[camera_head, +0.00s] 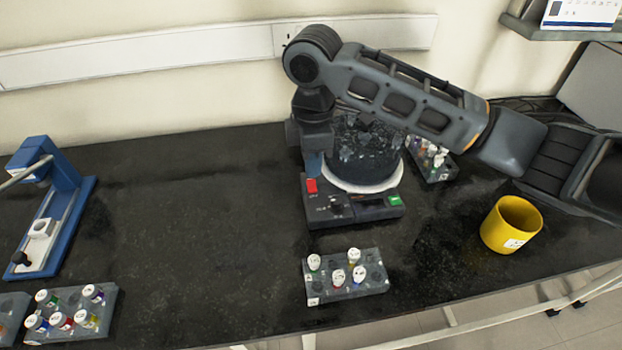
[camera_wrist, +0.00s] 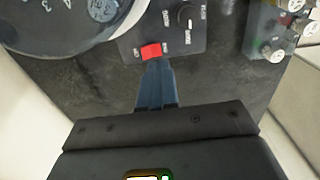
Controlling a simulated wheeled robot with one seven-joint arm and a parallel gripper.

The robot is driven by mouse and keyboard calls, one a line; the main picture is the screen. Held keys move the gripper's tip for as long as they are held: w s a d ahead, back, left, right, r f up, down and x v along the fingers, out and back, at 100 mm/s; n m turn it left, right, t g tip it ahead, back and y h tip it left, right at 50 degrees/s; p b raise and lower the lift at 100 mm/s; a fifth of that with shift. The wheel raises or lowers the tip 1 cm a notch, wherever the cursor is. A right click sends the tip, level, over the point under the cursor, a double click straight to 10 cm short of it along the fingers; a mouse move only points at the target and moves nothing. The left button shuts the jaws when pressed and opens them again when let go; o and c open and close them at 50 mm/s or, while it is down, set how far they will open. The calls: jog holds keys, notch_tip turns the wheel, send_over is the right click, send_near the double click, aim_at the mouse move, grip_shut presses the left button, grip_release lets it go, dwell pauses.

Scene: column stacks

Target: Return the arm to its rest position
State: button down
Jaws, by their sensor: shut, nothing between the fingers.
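My arm reaches in from the right over the bench. My gripper (camera_head: 314,170) points down at the left front of a bench device (camera_head: 352,208), which has a round dark top on a white rim. The blue fingers are together and hold nothing. In the wrist view the gripper (camera_wrist: 156,70) shows with its fingertips just by the red switch (camera_wrist: 151,51) on the device's panel. Whether they touch it I cannot tell. The red switch also shows in the head view (camera_head: 312,186).
A vial rack (camera_head: 347,292) stands in front of the device, and another (camera_head: 434,172) behind its right side under my arm. A yellow mug (camera_head: 490,232) is at right. At left are a blue stand (camera_head: 78,215) and more vial racks (camera_head: 100,320). The bench's left middle is clear.

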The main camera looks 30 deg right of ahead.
jog(key=shift+a, duration=0.1)
jog(key=s+a+r+m+t+y, duration=0.1)
jog(key=s+a+m+t+y, duration=0.15)
jog(key=a, duration=0.65)
jog(key=s+a+m+t+y, duration=0.1)
jog(key=a+m+t+y, duration=0.2)
jog(key=a, duration=0.5)
jog(key=s+a+r+m+t+y, duration=0.1)
jog(key=a+m+t+y, duration=0.15)
jog(key=a+y, duration=0.45)
jog(key=s+d+f+m+t+h, duration=0.35)
jog(key=s+d+h, duration=0.2)
jog(key=s, duration=0.45)
jog(key=s+d+f+m+t+h, duration=0.2)
jog(key=s+d+m+h, duration=0.3)
jog(key=s, duration=0.4)
jog(key=s+d+r+n+h, duration=0.1)
jog(key=s+d+r, duration=0.2)
jog(key=s+d, duration=0.4)
jog(key=s+d+r+n+t+h, duration=0.1)
jog(key=s+d+r, duration=0.2)
jog(key=s+d, duration=0.3)
jog(key=v, duration=0.4)
jog(key=shift+d+f, duration=0.25)
jog(key=shift+d, duration=0.1)
jog(key=shift+s, duration=0.15)
